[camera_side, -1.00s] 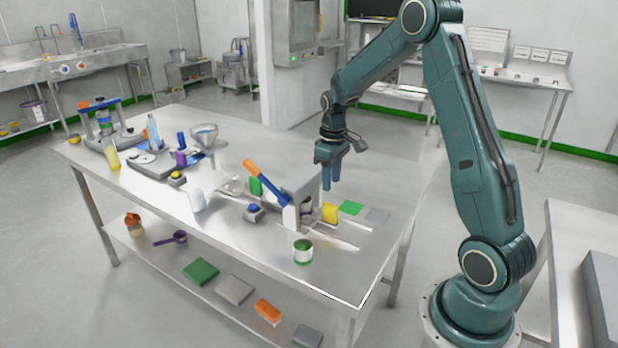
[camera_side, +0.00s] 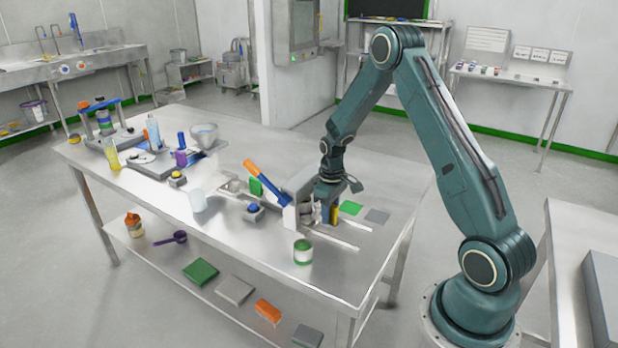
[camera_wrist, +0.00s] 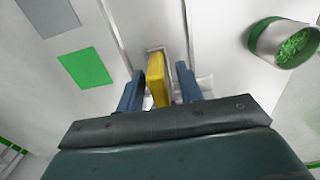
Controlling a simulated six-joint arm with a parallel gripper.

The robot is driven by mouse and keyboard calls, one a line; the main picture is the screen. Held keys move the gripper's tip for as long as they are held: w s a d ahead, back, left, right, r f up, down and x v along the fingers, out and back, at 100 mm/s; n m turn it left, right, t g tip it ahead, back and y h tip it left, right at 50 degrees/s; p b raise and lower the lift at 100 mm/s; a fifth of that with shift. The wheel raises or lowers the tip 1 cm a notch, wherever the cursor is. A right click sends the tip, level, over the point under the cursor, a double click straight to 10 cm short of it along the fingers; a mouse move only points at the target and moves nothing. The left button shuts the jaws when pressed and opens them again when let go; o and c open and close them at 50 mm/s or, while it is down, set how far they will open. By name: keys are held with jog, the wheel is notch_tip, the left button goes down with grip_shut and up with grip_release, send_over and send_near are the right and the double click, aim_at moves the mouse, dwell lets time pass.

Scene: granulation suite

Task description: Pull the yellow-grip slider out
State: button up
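The yellow grip (camera_wrist: 156,78) of the slider stands upright in the wrist view, between the two blue fingers of my gripper (camera_wrist: 160,88). The fingers are apart, with a gap on each side of the grip. In the side view my gripper (camera_side: 329,207) is down at the press-like device (camera_side: 298,198) with the orange-ended blue lever. A strip of the yellow grip (camera_side: 334,214) shows there, partly hidden by my gripper. The slider's body is mostly hidden in both views.
A green-banded cup (camera_side: 303,252) stands in front of the device; its green contents show in the wrist view (camera_wrist: 290,42). Metal rails (camera_side: 336,239) run along the table by the device.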

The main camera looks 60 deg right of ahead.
grip_shut()
jog(key=s, duration=1.2)
jog(key=shift+s, duration=0.3)
jog(key=shift+c, duration=1.1)
grip_release()
jog(key=shift+s, duration=0.1)
jog(key=shift+o, duration=1.1)
